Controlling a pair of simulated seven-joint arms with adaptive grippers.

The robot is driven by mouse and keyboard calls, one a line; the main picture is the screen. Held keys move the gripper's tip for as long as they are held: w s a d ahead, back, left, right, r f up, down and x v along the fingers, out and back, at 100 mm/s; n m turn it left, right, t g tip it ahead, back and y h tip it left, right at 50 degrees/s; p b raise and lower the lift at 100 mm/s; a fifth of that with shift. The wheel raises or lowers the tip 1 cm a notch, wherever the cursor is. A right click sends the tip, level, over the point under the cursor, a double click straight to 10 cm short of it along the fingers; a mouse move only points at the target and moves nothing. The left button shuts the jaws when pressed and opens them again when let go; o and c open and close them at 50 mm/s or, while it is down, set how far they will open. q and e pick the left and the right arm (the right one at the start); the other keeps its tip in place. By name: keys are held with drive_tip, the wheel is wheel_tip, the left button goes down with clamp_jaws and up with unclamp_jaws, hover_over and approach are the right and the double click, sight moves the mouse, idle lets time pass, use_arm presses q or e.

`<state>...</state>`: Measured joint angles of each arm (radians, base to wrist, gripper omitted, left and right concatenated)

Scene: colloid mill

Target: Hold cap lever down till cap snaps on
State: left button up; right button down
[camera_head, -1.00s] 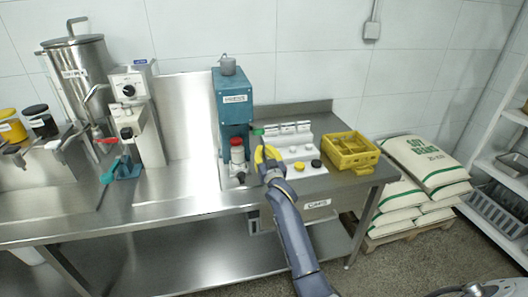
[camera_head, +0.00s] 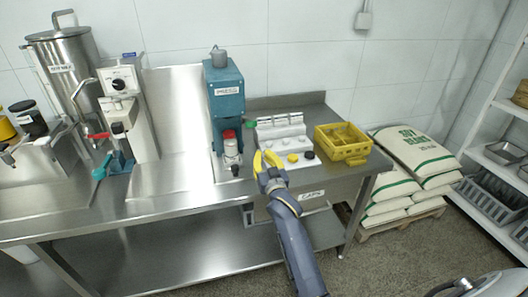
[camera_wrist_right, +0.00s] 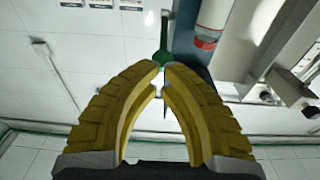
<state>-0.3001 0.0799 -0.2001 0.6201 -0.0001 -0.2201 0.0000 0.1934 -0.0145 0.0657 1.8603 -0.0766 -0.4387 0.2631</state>
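The teal press (camera_head: 226,98) stands on the steel bench. A lever with a green knob (camera_head: 251,125) sticks out at its right side; it also shows beyond my fingertips in the wrist view as a green lever (camera_wrist_right: 164,55). A white bottle (camera_head: 231,152) with a red cap (camera_head: 229,135) stands upright under the press head. I cannot tell how firmly the cap sits. My right gripper (camera_head: 265,153), with yellow fingers, is in front and to the right of the lever, apart from it. Its tips (camera_wrist_right: 161,66) nearly meet with nothing between them. My left gripper is not in view.
Right of the press are a white block with several compartments (camera_head: 281,130), yellow and black knobs, and a yellow crate (camera_head: 342,143).

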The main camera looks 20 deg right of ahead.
sight(255, 123)
drive_tip(key=shift+s+a, duration=0.1)
drive_tip(key=shift+s, duration=0.4)
drive_tip(key=c, duration=2.1)
unclamp_jaws()
drive_tip(key=w+r, duration=0.1)
drive_tip(key=r, duration=0.3)
drive_tip(key=w+r, duration=0.1)
drive_tip(key=r, duration=0.3)
drive_tip(key=w+r, duration=0.1)
drive_tip(key=r, duration=0.3)
drive_tip(key=shift+w+d+r, duration=0.25)
drive_tip(key=shift+d+r, duration=0.05)
drive_tip(key=shift+r, duration=0.1)
clamp_jaws()
drive_tip(key=shift+s+f+g, duration=0.15)
drive_tip(key=shift+f+g, duration=0.65)
drive_tip(key=shift+f, duration=0.3)
drive_tip(key=shift+w+d+f, duration=0.1)
drive_tip(key=shift+w+d, duration=0.15)
drive_tip(key=shift+w, duration=1.4)
drive_tip(key=shift+w+d, duration=0.25)
drive_tip(key=shift+w, duration=1.45)
drive_tip(key=shift+w+d+f, duration=0.1)
drive_tip(key=shift+w+d, duration=0.15)
drive_tip(key=shift+w, duration=1.4)
